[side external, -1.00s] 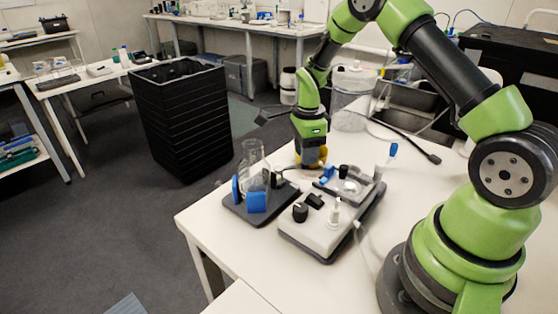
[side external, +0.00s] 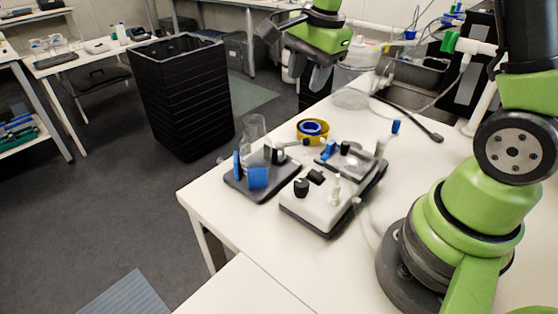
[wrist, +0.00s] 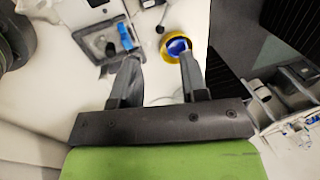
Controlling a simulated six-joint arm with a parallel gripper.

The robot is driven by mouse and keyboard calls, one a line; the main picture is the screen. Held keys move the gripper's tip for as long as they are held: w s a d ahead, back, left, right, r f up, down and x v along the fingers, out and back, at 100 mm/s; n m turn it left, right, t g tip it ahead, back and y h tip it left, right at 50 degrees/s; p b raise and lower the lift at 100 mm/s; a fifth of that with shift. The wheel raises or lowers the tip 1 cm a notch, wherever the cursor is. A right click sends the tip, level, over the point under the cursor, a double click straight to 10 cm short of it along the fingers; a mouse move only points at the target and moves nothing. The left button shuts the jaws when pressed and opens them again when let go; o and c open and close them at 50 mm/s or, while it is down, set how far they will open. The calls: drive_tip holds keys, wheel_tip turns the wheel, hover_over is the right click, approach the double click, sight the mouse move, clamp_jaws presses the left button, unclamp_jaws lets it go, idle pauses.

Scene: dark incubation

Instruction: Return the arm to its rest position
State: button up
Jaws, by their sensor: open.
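My green arm's gripper (side external: 318,75) is raised above the back of the white table, near its far edge in the side external view. In the wrist view my gripper (wrist: 157,75) shows its two dark fingers spread apart with nothing between them. A yellow ring with a blue centre (side external: 313,130) sits on the table below, clear of the fingers. It also shows in the wrist view (wrist: 178,49), seen just past the right fingertip. My gripper touches nothing that I can see.
A white stirrer-like device (side external: 318,209) and a dark stand with a glass vessel and blue blocks (side external: 262,184) sit on the table (side external: 232,224). A clear jar (side external: 351,95) and black cable stand behind. A tall black bin (side external: 185,105) stands on the floor.

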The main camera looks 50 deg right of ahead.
drive_tip(key=s+a+r+n+t, duration=0.1)
drive_tip(key=s+a+r+n, duration=0.1)
drive_tip(key=s+r+n, duration=0.1)
drive_tip(key=s+a+r+n+t+y, duration=0.1)
drive_tip(key=s+a+r+n+t, duration=0.1)
drive_tip(key=s+n, duration=0.4)
drive_tip(key=s+a+r+n+t+y, duration=0.1)
drive_tip(key=s+a+r+n, duration=0.3)
drive_tip(key=s, duration=0.4)
drive_tip(key=shift+a+r+n+t, duration=0.2)
drive_tip(key=shift+r+n+t, duration=0.2)
drive_tip(key=shift+n, duration=0.2)
